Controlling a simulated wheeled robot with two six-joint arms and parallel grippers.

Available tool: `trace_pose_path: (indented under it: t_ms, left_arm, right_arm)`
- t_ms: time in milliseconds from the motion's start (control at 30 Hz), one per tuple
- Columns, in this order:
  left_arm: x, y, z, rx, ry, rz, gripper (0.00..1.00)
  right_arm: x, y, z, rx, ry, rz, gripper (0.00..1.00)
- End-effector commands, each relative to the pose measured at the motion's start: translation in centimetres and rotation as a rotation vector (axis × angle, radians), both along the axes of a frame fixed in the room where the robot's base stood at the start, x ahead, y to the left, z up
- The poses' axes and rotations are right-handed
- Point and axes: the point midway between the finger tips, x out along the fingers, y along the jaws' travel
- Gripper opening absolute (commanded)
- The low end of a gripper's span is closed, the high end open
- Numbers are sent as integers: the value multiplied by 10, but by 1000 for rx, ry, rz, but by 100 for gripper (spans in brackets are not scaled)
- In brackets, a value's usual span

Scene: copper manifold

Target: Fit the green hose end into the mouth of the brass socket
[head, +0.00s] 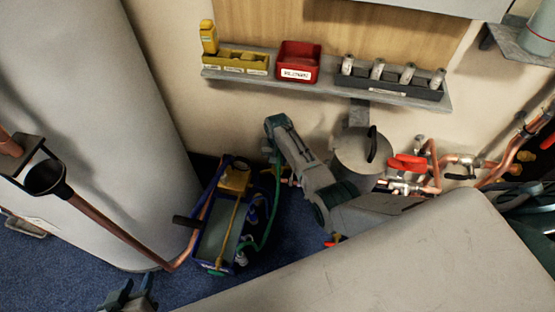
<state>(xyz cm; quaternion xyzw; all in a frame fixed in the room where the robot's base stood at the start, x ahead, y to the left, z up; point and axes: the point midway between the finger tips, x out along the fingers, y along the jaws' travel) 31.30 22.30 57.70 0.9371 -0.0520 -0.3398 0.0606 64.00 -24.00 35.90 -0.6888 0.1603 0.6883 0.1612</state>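The green hose (270,225) rises in a curve from the blue tool crate on the floor toward the end of my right arm. Its upper end is not clear behind the arm. My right arm crosses the middle of the view, and its gripper (274,152) is at the far end, near the upper hose. I cannot tell whether it holds the hose. My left gripper (135,290) is low at the left, empty, with its fingers apart and far from the hose. I cannot clearly pick out the brass socket among the pipe fittings.
The blue crate (211,268) stands on blue carpet beside a large white cylinder (120,110). A wall shelf (425,101) carries a yellow tray, a red bin (297,62) and a dark rack. Copper pipes with a red-handled valve (407,163) run at the right. A grey surface (400,265) fills the lower right.

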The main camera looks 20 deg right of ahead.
Motion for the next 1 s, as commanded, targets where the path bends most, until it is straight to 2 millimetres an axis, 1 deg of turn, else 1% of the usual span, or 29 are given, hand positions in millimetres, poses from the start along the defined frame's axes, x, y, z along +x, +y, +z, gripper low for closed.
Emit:
trace_pose_path:
  t_ms: [233, 1000]
  left_arm:
    - [0, 0, -1, 0, 0, 0, 36]
    - [0, 0, -9, 0, 0, 0, 36]
  right_arm:
    - [0, 0, -1, 0, 0, 0, 7]
    - [0, 0, -14, 0, -1, 0, 7]
